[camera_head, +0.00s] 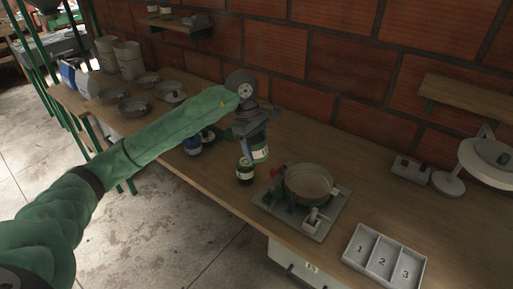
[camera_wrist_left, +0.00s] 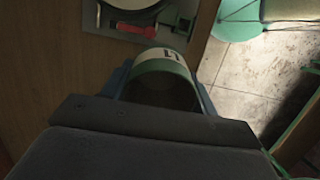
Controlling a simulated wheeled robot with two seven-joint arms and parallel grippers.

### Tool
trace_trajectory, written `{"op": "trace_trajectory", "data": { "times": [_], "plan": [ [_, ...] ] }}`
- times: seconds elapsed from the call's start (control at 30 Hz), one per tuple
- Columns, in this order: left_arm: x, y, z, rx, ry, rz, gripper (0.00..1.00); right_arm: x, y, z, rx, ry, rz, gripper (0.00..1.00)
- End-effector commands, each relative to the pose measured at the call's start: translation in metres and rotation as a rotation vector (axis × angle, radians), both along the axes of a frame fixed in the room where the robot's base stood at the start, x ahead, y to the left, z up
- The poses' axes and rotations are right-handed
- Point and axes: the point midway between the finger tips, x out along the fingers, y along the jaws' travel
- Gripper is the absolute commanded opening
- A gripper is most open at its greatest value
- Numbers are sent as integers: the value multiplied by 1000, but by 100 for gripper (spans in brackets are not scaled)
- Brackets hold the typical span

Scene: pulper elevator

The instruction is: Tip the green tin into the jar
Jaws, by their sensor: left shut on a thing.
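My left gripper (camera_head: 252,137) is shut on the green tin (camera_head: 261,153) above the front part of the bench. The tin has a white label band; in the left wrist view the tin (camera_wrist_left: 165,66) sits between the blue fingers, with its dark inside facing the camera. A small dark jar (camera_head: 245,174) with a pale label stands on the bench just below and left of the tin. The tin looks apart from the jar, but the gap is hard to judge. The jar does not show clearly in the left wrist view. My right gripper is out of view.
A round pan (camera_head: 309,180) sits on a grey plate (camera_head: 324,227) right of the jar, with a red knob beside it. A numbered white tray (camera_head: 358,243) is farther right. A blue container (camera_head: 192,146) stands behind my arm. Several bowls are at the back left.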

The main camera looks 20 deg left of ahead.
Motion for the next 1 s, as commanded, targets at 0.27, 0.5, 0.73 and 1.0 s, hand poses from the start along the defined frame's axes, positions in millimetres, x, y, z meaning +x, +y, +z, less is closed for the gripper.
{"op": "trace_trajectory", "data": {
  "times": [0.27,0.5,0.73,1.0],
  "plan": [
    [1,0,6,20,-9,-2,34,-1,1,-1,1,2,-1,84],
    [2,3,31,138,-50,-2,34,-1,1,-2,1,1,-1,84],
    [2,6,47,228,-76,-1,34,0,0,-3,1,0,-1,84],
    [2,6,49,235,-79,0,34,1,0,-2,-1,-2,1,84]
  ]
}}
